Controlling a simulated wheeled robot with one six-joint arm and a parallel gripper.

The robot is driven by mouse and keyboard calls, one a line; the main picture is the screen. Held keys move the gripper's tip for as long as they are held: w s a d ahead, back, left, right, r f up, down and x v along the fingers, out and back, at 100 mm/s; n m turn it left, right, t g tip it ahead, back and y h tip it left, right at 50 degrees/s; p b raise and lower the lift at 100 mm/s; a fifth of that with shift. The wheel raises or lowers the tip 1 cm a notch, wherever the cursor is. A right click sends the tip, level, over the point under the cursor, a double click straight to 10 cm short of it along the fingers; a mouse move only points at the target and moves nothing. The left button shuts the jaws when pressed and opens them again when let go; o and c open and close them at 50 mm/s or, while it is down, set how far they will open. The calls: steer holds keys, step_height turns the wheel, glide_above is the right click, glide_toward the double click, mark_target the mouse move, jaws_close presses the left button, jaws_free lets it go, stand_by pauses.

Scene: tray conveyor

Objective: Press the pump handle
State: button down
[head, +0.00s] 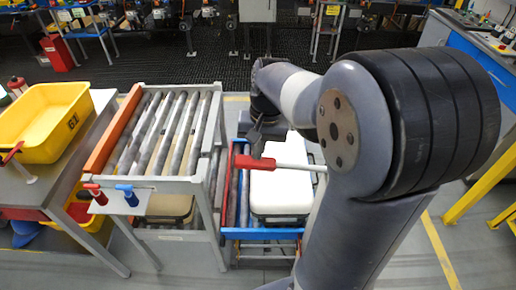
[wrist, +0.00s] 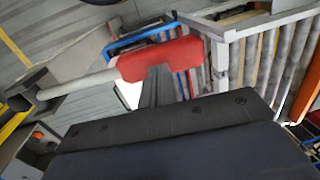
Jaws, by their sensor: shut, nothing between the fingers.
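The pump handle has a red grip (head: 252,163) at the left end of a white bar (head: 293,166) that runs right, roughly level, over a white-topped case. The red grip (wrist: 180,56) and white bar (wrist: 78,84) also show in the wrist view. My gripper (head: 257,152) is shut and empty, pointing down just over the red grip. In the wrist view its fingers (wrist: 156,82) overlap the grip's lower edge. I cannot tell whether they touch it. The bar's right end is partly behind my arm.
A white-topped case (head: 281,195) sits on the lower conveyor under the handle. A yellow bin (head: 45,122) rests on the far-left table.

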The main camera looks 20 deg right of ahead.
step_height(320, 180, down, 10)
steer(key=a+g+h+b, duration=0.1)
steer(key=h+b, duration=0.2)
steer(key=b, duration=0.1)
steer(key=shift+f+h, duration=0.2)
steer(key=shift+h, duration=0.2)
steer(key=shift+s+a, duration=0.1)
steer(key=a+r+p, duration=0.1)
steer(key=r, duration=0.4)
steer(key=w+a+r+p, duration=0.1)
steer(key=r, duration=0.3)
steer(key=a+r+p, duration=0.1)
steer(key=r, duration=0.4)
steer(key=shift+w+a+r, duration=0.35)
steer(key=shift+w+a, duration=0.05)
stand_by(0.4)
